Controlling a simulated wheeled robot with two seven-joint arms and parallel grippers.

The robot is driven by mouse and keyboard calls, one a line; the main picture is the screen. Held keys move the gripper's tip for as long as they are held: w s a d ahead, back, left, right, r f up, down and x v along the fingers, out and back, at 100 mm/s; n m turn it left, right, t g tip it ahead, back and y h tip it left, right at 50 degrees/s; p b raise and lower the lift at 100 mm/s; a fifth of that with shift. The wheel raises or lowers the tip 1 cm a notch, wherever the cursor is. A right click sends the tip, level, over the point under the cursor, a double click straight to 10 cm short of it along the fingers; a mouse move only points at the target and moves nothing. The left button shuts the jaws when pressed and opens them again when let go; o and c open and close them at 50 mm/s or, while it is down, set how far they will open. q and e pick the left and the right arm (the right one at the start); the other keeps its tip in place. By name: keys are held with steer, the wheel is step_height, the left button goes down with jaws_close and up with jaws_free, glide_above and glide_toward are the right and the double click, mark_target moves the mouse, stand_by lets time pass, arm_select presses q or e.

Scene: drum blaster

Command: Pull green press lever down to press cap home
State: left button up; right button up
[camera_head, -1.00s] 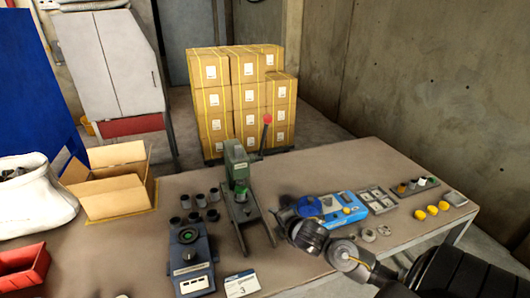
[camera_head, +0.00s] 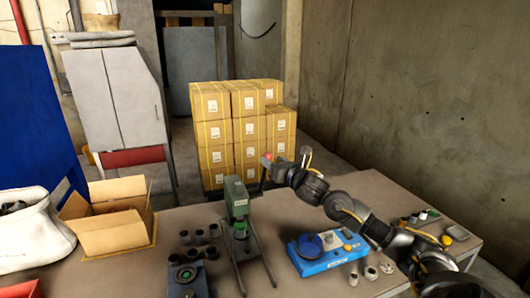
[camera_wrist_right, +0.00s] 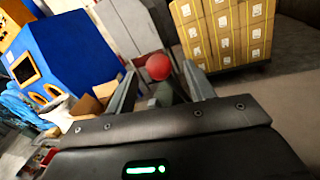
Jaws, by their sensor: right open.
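The green press (camera_head: 236,200) stands upright on the table, left of the middle in the head view. Its lever ends in a red ball knob (camera_head: 267,157), raised beside the top of the press. My right gripper (camera_head: 269,165) is at the knob, its arm reaching in from the right. In the right wrist view the red knob (camera_wrist_right: 158,66) shows between the tips of my open right gripper (camera_wrist_right: 159,72); I cannot tell whether they touch it. A dark part with green (camera_head: 240,230) sits under the press head; the cap's seating is unclear. My left gripper is out of view.
A blue tray device (camera_head: 322,262) lies right of the press, under my arm. Several dark cups (camera_head: 199,237) and a blue-grey fixture (camera_head: 188,280) are on the left. An open carton (camera_head: 108,230) stands further left. Stacked boxes (camera_head: 240,130) are behind the table.

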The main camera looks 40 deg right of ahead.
steer(key=w, duration=0.2)
steer(key=w+p, duration=0.1)
steer(key=w, duration=0.3)
steer(key=shift+w+d+p, duration=0.1)
steer(key=shift+d+p, duration=0.25)
steer(key=shift+p, duration=0.05)
jaws_close()
